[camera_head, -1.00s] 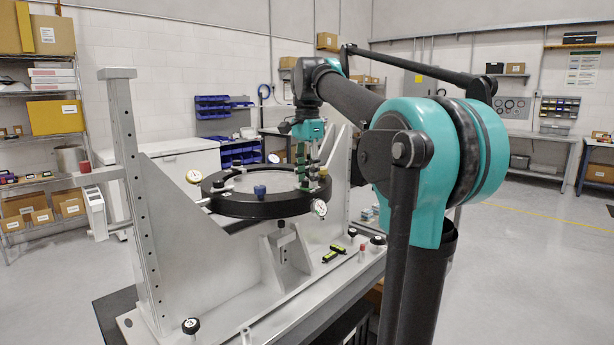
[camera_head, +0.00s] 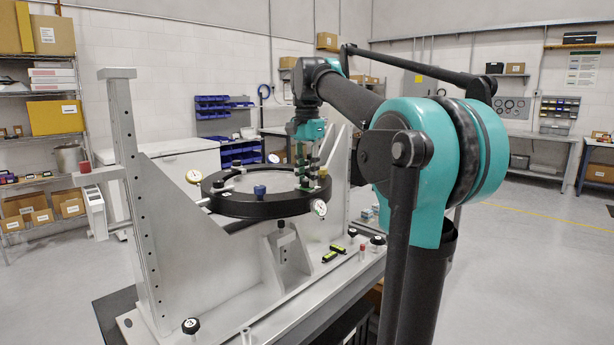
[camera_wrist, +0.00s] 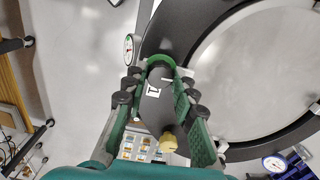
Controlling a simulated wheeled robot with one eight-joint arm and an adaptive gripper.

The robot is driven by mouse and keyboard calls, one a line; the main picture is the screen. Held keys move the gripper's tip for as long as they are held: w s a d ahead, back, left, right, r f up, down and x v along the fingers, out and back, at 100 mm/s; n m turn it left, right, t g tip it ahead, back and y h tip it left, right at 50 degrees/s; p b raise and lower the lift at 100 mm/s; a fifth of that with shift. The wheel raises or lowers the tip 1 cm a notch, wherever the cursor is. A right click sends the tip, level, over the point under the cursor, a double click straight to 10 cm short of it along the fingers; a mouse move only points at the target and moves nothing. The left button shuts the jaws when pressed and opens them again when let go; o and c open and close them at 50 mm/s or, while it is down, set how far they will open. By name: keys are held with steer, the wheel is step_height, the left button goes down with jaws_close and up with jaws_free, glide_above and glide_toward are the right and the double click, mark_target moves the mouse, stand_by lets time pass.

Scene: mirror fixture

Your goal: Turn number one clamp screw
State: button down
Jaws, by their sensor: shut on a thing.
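My gripper (camera_head: 307,176) points down at the right side of a black ring (camera_head: 232,209) that holds a round mirror (camera_head: 270,181). In the wrist view, the green-padded fingers of my gripper (camera_wrist: 160,82) are shut on a dark clamp screw knob (camera_wrist: 156,108). The knob carries a white mark that looks like a 1. A yellowish round end (camera_wrist: 168,143) shows at its lower side. The fingers hide the knob in the head view. The ring (camera_wrist: 168,32) and mirror (camera_wrist: 245,75) also show in the wrist view.
The upright post (camera_head: 128,150) stands left. Loose knobs and a black-and-green level (camera_head: 333,253) lie on the base.

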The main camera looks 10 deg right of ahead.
steer(key=n, duration=1.4)
steer(key=shift+n, duration=0.4)
steer(key=n, duration=1)
steer(key=shift+n, duration=0.4)
steer(key=c, duration=1.2)
jaws_free()
